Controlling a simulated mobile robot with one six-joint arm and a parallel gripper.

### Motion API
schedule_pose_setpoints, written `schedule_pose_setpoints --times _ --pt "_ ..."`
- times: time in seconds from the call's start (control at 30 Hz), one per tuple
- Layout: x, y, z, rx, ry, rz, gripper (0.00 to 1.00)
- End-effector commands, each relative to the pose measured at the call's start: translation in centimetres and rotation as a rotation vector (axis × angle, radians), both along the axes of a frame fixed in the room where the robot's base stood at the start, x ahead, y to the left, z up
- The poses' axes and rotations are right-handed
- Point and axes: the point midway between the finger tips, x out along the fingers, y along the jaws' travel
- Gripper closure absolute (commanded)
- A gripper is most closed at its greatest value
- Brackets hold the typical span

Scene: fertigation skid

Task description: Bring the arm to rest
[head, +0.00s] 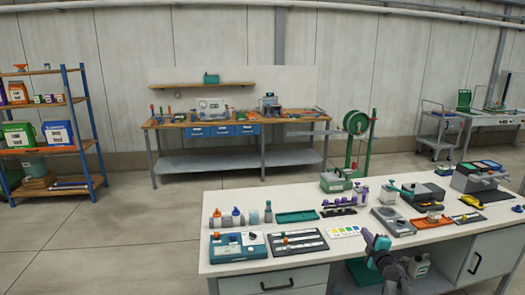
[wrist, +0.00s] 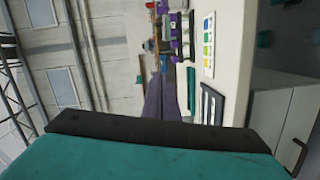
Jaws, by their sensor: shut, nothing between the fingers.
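My gripper (head: 372,240) shows at the front edge of the white bench (head: 240,192) in the head view, low and right of centre. Its fingers are together and hold nothing. In the wrist view the purple-grey fingers (wrist: 161,85) lie side by side beyond a dark bar and a teal housing, and the picture is turned on its side. My arm is folded below the gripper, in front of the bench, apart from the items on top as far as I can see.
On the bench stand a teal case (head: 238,250), a black tray (head: 298,243), a colour chart (head: 344,231) and an orange tray (head: 432,221). A green hose reel (head: 356,123) stands behind. A shelf rack (head: 72,125) is at left. The floor at left is clear.

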Motion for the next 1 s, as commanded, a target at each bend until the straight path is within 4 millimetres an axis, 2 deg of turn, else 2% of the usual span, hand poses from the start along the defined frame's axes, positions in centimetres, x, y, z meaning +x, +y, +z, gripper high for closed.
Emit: schedule_pose_setpoints --times 0.03,0.17,0.27,0.4,0.57,0.77,0.93,1.0 --pt "0.0 1.1 -1.2 0.005 0.01 0.011 1.0" --pt "-0.1 3.8 -3.9 0.018 0.034 0.039 1.0" --pt "-0.7 6.9 -6.9 0.047 0.059 0.066 1.0" --pt "-2.2 11.3 -12.1 0.113 0.113 0.069 1.0" --pt "-4.7 14.7 -18.3 0.202 0.199 0.011 1.0" --pt "-9.5 17.3 -26.4 0.32 0.346 -0.122 1.0" --pt "-14.8 18.8 -33.0 0.404 0.499 -0.249 1.0" --pt "-17.1 18.8 -35.3 0.436 0.548 -0.325 1.0"
